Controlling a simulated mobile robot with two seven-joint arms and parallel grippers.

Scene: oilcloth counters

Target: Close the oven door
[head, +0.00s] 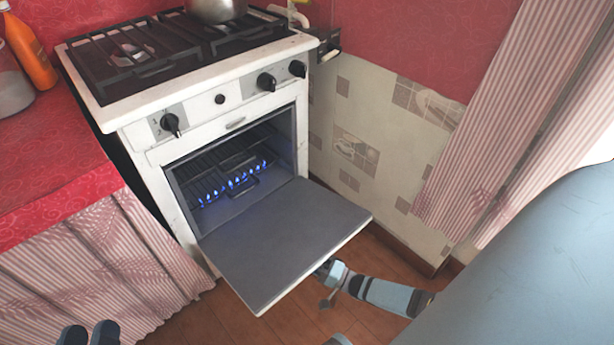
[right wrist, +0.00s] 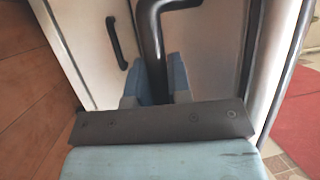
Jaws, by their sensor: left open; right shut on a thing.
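The white oven (head: 222,125) stands against the wall, its door (head: 285,235) folded far down with its grey inner face up. Blue flames (head: 235,180) burn inside. In the head view my right arm reaches in from the lower right to the door's outer side, and the door hides part of the gripper. In the right wrist view my right gripper (right wrist: 155,88) is shut on the dark door handle (right wrist: 150,35), against a pale panel (right wrist: 208,55). My left gripper (head: 89,334) is open and empty at the bottom left edge, apart from the oven.
A red counter (head: 55,165) with a striped curtain (head: 105,260) stands left of the oven. An orange bottle (head: 30,50) and a jar (head: 12,85) are on it. A metal pot (head: 215,8) sits on the hob. Another dark handle (right wrist: 118,42) shows in the right wrist view.

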